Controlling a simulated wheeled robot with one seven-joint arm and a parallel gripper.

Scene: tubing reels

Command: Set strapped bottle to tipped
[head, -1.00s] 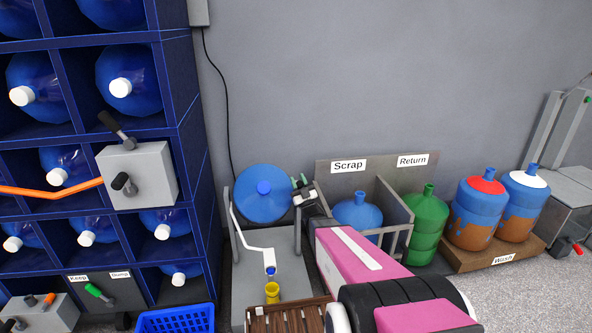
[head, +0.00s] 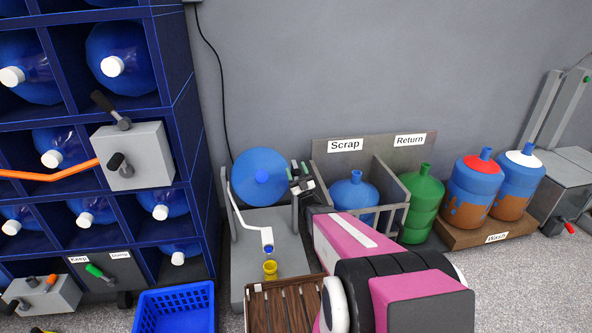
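A white bent bar (head: 242,218) runs from the bottle's left side down to a blue-tipped end above a yellow cup (head: 270,268). My gripper (head: 300,178) is at the bottle's right side, by a small dark and green part.
A Scrap bin (head: 396,189) with a blue bottle stands right of the stand, beside a green bottle (head: 421,205). Two brown-stained bottles stand on the Wash platform (head: 478,234). A blue bottle rack (head: 178,105) is at left, a blue basket (head: 175,308) at its foot.

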